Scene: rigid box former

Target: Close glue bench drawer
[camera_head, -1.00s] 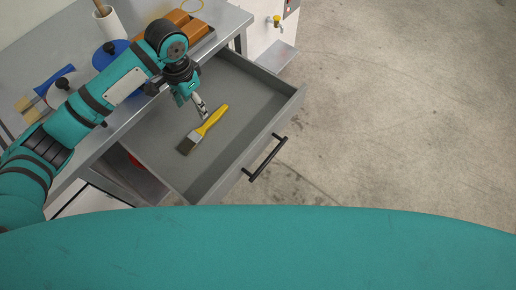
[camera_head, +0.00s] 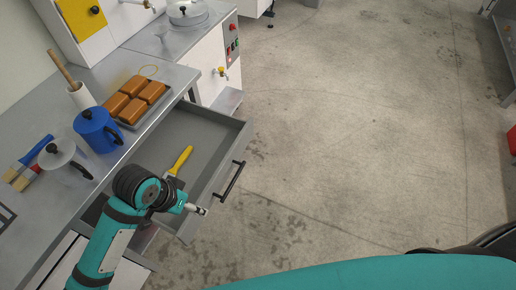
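The grey drawer (camera_head: 205,137) of the glue bench (camera_head: 165,83) stands pulled out to the right. Its black bar handle (camera_head: 229,181) is on the outer front face. A brush with a yellow handle (camera_head: 180,160) lies inside, its bristle end hidden by my arm. My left gripper (camera_head: 204,211) is over the near front corner of the drawer, left of and below the handle in the picture, and looks apart from it. It is small here, and I cannot tell whether its fingers are open or shut. My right gripper is not in view.
On the bench stand a blue pot (camera_head: 97,130), a white lidded pot (camera_head: 65,158), a tray of orange-brown blocks (camera_head: 145,100), a white container (camera_head: 82,96) and brushes (camera_head: 28,172). A white cabinet with a tap (camera_head: 219,72) stands behind. The concrete floor (camera_head: 340,150) to the right is clear.

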